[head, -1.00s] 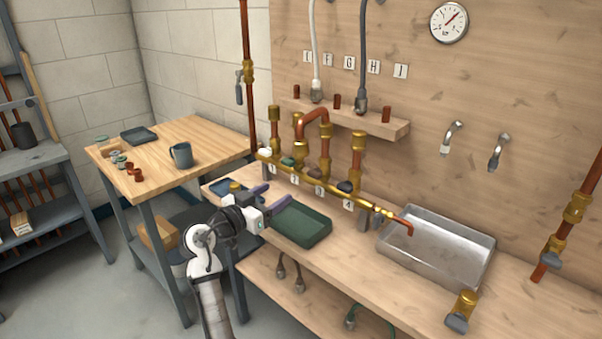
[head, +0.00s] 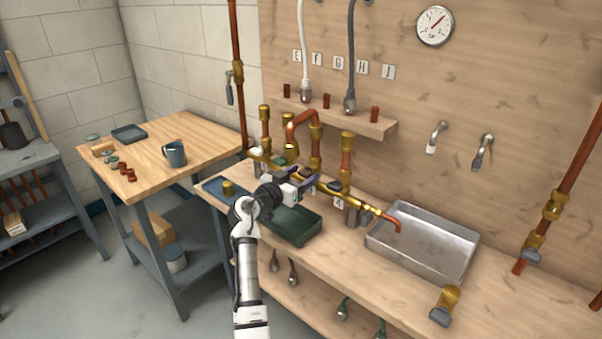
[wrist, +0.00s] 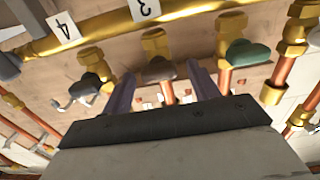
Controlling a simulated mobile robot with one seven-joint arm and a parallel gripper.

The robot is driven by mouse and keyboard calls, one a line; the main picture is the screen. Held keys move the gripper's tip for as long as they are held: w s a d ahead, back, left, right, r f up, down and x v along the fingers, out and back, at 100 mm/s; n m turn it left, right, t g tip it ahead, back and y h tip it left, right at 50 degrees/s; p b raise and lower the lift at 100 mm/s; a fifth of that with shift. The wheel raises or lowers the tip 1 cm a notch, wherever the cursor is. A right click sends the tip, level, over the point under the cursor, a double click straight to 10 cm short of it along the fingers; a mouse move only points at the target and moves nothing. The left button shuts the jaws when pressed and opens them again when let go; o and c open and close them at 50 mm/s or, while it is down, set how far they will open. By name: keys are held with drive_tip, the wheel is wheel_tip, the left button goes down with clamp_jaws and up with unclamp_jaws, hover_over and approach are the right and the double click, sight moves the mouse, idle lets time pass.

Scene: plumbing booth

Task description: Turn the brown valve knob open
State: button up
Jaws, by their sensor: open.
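The brown valve knob (wrist: 158,70) sits under the brass pipe by label 3 in the wrist view. My gripper (wrist: 161,75) is open, with one purple finger on each side of the brown knob. I cannot tell whether either finger touches it.
A green knob (wrist: 246,52) is close on the right in the wrist view, and a grey-blue knob (wrist: 96,64) is on the left. In the head view, a dark green tray (head: 291,226) lies below my gripper. A metal sink (head: 425,240) is to the right.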

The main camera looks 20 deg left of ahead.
drive_tip(key=c, duration=1)
drive_tip(key=shift+n, duration=0.3)
drive_tip(key=n+b, duration=0.1)
drive_tip(key=n, duration=0.7)
drive_tip(key=shift+w+p, duration=0.1)
drive_tip(key=shift+p, duration=0.25)
drive_tip(key=n+p, duration=0.1)
drive_tip(key=n, duration=0.3)
drive_tip(key=shift+a+p, duration=0.1)
drive_tip(key=shift+p, duration=0.3)
drive_tip(key=shift+f+n+p, duration=0.1)
drive_tip(key=shift+n+p, duration=0.75)
drive_tip(key=shift+n, duration=1.05)
